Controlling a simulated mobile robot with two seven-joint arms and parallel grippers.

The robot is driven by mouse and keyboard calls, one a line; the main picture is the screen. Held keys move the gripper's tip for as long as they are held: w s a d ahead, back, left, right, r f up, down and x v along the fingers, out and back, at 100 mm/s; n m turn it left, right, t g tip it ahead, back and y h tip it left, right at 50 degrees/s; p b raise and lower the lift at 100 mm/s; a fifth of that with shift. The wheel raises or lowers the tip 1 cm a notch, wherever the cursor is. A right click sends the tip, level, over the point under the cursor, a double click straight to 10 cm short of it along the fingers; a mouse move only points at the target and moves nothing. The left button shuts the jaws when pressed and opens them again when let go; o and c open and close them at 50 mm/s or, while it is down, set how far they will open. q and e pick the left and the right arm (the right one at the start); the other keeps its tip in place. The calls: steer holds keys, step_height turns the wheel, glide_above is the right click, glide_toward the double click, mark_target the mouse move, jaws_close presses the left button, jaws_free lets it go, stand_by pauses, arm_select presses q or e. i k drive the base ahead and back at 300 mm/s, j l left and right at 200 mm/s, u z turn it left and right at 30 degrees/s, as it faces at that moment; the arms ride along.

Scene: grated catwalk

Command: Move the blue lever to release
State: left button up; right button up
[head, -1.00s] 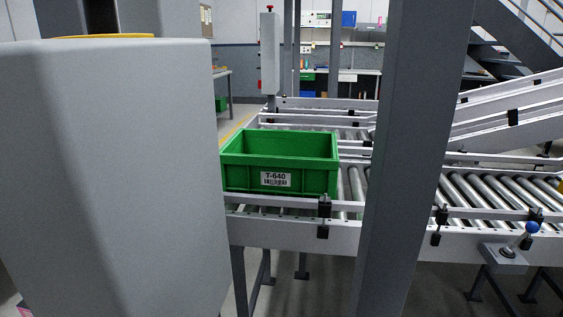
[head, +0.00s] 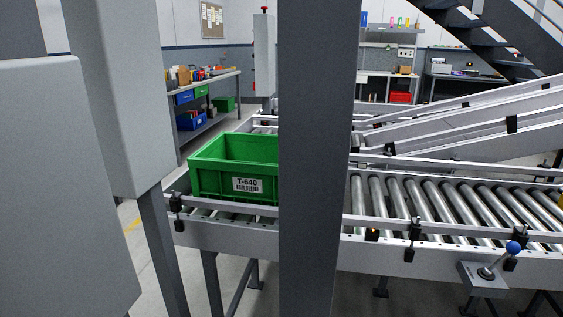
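The blue lever (head: 513,247) has a round blue knob on a short metal stem. It tilts up and to the right from a grey base plate (head: 484,278) on the near side of the roller conveyor, at the lower right of the head view. Neither of my grippers shows in the head view.
A green crate (head: 207,182) labelled T-640 sits on the conveyor (head: 400,262) at its left end. A dark grey post (head: 318,160) stands in front and hides part of both. Grey cabinets (head: 60,190) fill the left. A workbench (head: 208,84) stands behind.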

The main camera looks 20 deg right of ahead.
mark_target(513, 247)
steer(key=l, duration=0.8)
steer(key=k+l+u, duration=0.1)
steer(key=l, duration=0.65)
